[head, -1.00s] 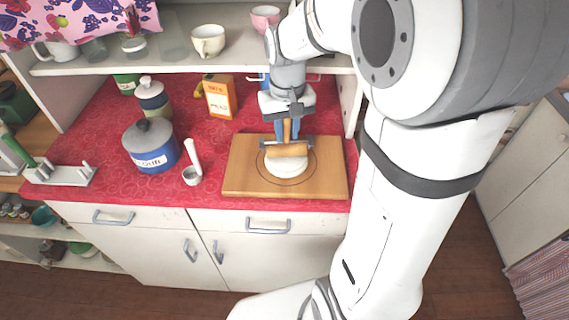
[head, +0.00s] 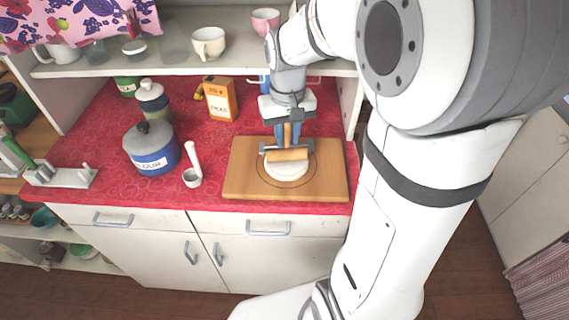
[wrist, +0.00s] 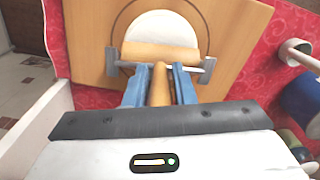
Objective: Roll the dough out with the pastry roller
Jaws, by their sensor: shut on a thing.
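The white dough (head: 287,171) is a flat round on the wooden board (head: 236,180), within a dark circle marked on the board. It also shows in the wrist view (wrist: 160,27). The pastry roller (head: 287,155) has a wooden cylinder in a grey metal frame and a wooden handle. Its cylinder (wrist: 160,52) lies across the near part of the dough in the wrist view; whether it presses on the dough I cannot tell. My gripper (wrist: 160,72) is shut on the roller's handle, with a blue finger on each side. In the head view my gripper (head: 287,132) is above the board's back half.
An orange box (head: 220,99) and another lidded jar (head: 152,101) are behind. A shelf with cups (head: 208,42) overhangs the back. A stand (head: 60,176) is at far left.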

